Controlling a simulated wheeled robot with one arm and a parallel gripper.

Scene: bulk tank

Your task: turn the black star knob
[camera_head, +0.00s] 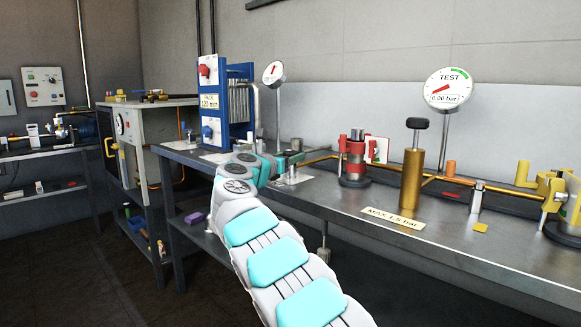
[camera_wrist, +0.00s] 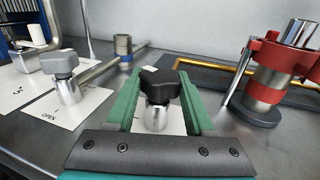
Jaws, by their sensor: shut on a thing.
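The black star knob (camera_wrist: 160,83) sits on a short silver stem (camera_wrist: 155,117) above the bench in the wrist view. It stands upright between the two green fingers of my gripper (camera_wrist: 161,91), which are shut on it, one on each side. In the head view my gripper (camera_head: 284,163) is over the steel bench, beyond the white and turquoise arm. There the knob cannot be made out clearly. A white label lies under the stem, mostly hidden by the gripper.
A grey knob (camera_wrist: 61,61) on a silver body stands to the left, by an OPEN label (camera_wrist: 62,108). A red-clamped fitting (camera_wrist: 270,80) stands close on the right. A blue plate unit (camera_head: 238,92) and the TEST gauge (camera_head: 448,89) rise from the steel bench (camera_head: 330,205).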

